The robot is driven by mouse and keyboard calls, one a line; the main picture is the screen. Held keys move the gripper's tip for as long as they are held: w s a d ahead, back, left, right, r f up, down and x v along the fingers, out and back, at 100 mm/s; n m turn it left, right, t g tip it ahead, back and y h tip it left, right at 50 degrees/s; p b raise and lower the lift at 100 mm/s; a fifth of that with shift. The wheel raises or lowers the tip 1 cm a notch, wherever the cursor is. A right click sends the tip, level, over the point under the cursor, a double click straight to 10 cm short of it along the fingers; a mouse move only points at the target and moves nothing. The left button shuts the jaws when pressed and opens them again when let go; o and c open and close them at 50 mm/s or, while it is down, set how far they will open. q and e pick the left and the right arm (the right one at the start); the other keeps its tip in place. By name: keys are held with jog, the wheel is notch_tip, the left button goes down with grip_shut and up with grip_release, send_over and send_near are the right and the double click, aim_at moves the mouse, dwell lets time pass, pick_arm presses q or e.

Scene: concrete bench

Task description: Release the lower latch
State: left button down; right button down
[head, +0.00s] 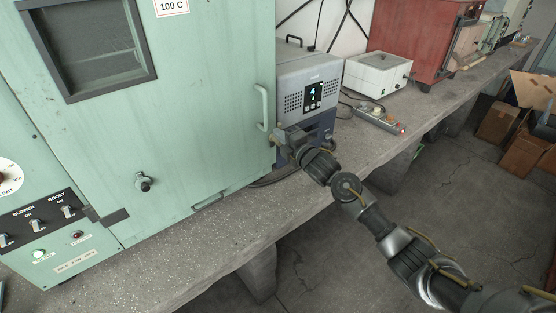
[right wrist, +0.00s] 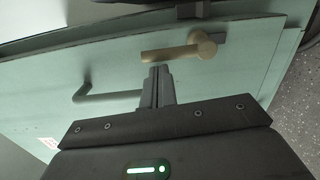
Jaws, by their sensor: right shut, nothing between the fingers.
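The green oven cabinet's door (head: 205,110) is closed in the head view. A tan latch lever (right wrist: 165,53) with a round pivot lies near the door's edge in the right wrist view. In the head view the latch is mostly hidden by my right gripper (head: 277,137), at the door's right edge below the handle. The closed, empty fingertips (right wrist: 158,70) are right beside the lever; I cannot tell if they touch it. My left gripper is not in view.
A pale door handle (head: 263,107) stands just above my right gripper; it also shows in the wrist view (right wrist: 105,96). A grey instrument (head: 310,90) sits close behind the gripper. A dark knob (head: 145,182) projects from the door. The bench front (head: 215,225) is bare.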

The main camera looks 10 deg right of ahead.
dwell(0.6)
jog(key=s+b, duration=0.1)
jog(key=s, duration=1)
jog(key=shift+s+d+b, duration=0.3)
jog(key=shift+d+b, duration=0.1)
jog(key=shift+d, duration=0.05)
